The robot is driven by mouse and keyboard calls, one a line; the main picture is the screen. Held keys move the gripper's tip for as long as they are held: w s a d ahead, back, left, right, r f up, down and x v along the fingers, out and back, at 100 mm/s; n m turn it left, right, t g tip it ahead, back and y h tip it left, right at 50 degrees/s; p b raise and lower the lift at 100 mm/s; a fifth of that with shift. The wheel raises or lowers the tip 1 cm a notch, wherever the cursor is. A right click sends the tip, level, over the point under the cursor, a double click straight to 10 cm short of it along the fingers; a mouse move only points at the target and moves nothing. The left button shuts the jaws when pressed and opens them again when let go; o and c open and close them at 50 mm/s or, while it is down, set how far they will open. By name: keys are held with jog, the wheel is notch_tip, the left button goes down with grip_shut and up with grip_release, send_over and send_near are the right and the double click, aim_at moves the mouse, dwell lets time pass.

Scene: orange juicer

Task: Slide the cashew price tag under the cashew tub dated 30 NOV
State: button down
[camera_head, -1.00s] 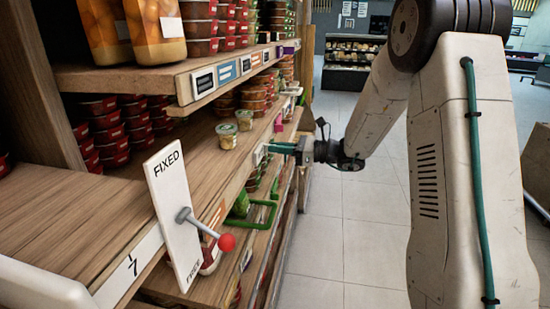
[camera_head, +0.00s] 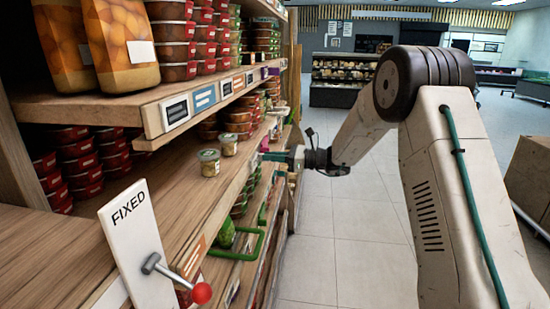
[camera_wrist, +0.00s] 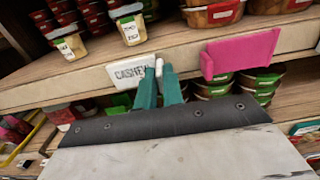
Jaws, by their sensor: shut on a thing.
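My gripper (camera_wrist: 160,88) has teal fingers and is shut on the white price tag (camera_wrist: 128,72), which reads "CASHEW". The tag is at the wooden shelf's front edge in the wrist view. Two small tubs with white labels stand on the shelf above and to the left: one at the left (camera_wrist: 70,44) and one nearer the tag (camera_wrist: 131,30). Their label dates are too small to read. In the head view the same tubs appear as a near tub (camera_head: 208,162) and a far tub (camera_head: 229,139), with my gripper (camera_head: 272,157) to their right, apart from both.
A pink tag holder (camera_wrist: 240,54) is on the shelf edge right of the cashew tag. In the head view, a "FIXED" sign (camera_head: 133,240) with a red-knobbed lever stands nearby. Bare shelf (camera_head: 150,185) lies left of the tubs.

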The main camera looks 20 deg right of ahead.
jog(key=c, duration=1.5)
grip_release()
jog(key=v, duration=0.8)
